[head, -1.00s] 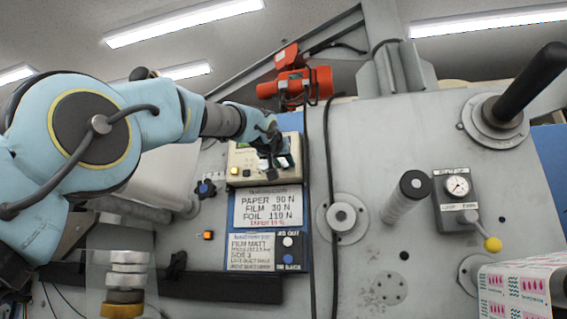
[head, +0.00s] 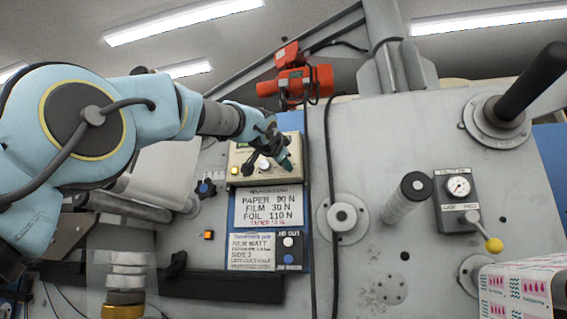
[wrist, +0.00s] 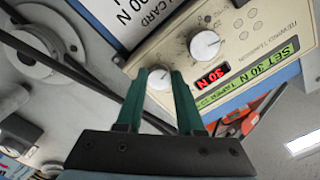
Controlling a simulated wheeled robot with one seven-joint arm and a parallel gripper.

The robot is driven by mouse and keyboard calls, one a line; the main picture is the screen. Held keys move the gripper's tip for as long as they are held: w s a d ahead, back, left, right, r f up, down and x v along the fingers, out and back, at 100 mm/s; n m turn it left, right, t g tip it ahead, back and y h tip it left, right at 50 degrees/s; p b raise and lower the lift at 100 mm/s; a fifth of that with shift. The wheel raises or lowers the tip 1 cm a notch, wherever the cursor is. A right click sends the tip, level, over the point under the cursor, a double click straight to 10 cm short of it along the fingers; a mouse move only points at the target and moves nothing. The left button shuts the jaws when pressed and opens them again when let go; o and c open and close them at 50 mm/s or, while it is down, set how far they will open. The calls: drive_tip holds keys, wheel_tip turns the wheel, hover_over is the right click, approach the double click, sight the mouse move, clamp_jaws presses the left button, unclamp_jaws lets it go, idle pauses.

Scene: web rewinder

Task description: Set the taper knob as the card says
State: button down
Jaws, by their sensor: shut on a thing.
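The tension control panel (head: 240,165) is a beige box on the machine's grey front. It has two white knobs, and the left knob (head: 262,163) is free in the head view. My gripper (head: 287,164) is at the right knob, and in the wrist view its green fingers (wrist: 160,74) are closed on that white knob (wrist: 160,80), which I take as the taper knob. The free knob (wrist: 205,44) shows beside it. A red display (wrist: 212,76) reads 30 N, and a green display (wrist: 248,72) reads SET 30 N TAPER, its figure unclear. The card (head: 268,208) lists PAPER 90 N, FILM 30 N, FOIL 110 N, and a small red taper line.
Below the card is a job sheet (head: 251,252) reading FILM MATT, beside a small box with buttons (head: 288,250). A black cable (head: 330,180) hangs right of the panel. A gauge with a yellow-tipped lever (head: 493,244) and a black-gripped handle (head: 530,80) are farther right.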

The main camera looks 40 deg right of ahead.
drive_tip(key=shift+m, duration=0.9)
drive_tip(key=c, duration=0.5)
unclamp_jaws()
drive_tip(key=b+v, duration=0.5)
drive_tip(key=v, duration=0.5)
drive_tip(key=shift+s+a+b, duration=0.15)
drive_tip(key=shift+a+b, duration=0.2)
drive_tip(key=shift+f, duration=0.1)
